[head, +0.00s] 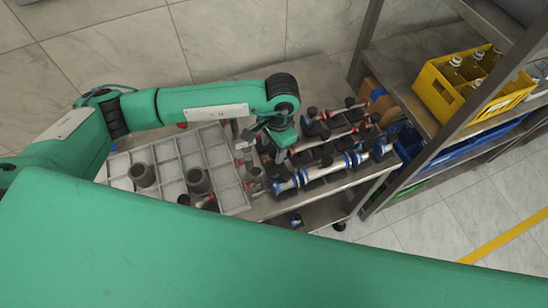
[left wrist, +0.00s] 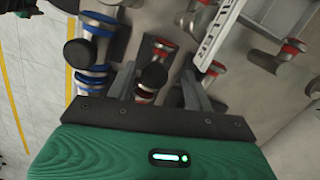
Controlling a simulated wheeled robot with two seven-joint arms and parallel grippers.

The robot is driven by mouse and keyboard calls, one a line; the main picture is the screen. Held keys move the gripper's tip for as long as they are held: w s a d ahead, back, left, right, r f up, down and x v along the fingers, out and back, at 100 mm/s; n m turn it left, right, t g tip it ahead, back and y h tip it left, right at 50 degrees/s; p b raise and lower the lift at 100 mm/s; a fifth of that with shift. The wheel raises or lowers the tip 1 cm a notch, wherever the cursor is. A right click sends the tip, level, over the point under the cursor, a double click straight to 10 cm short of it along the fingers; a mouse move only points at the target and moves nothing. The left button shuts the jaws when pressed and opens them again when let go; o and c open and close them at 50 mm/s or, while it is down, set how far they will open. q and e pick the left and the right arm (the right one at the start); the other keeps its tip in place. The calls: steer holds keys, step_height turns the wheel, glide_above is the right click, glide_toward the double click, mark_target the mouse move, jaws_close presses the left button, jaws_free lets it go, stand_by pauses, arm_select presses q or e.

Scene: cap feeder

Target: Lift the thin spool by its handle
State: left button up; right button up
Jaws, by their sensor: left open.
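Several spools with black knob handles lie on the right part of the table. A thin red-ringed spool (head: 334,137) lies behind a thicker blue-ringed one (head: 341,164) in the head view. My left gripper (head: 264,150) is over the left end of the spools, pointing down, open. In the left wrist view, a red-ringed spool with a dark knob (left wrist: 153,75) shows between the open fingers (left wrist: 158,70); I cannot tell its exact height below them. A blue-ringed spool (left wrist: 93,55) is left of the fingers. My right gripper is not in view.
A grey compartment tray (head: 222,163) with dark cups (head: 143,175) stands left of the spools. A shelf with a yellow crate of bottles (head: 432,92) stands at the right. More red-ringed parts (left wrist: 290,50) lie right of the fingers in the wrist view.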

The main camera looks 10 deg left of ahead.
mark_target(273, 158)
arm_select(q)
steer(key=shift+s+d+f+p, duration=0.1)
steer(key=shift+s+f+p, duration=0.15)
steer(key=shift+f+p, duration=0.35)
step_height(273, 158, down, 3)
steer(key=shift+s+f+p, duration=0.1)
steer(key=shift+p, duration=0.45)
steer(key=shift+f, duration=0.35)
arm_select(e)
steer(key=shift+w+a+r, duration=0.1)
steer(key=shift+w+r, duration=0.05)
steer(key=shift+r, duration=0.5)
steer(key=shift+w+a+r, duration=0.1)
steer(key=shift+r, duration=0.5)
arm_select(q)
steer(key=shift+c, duration=0.2)
jaws_close()
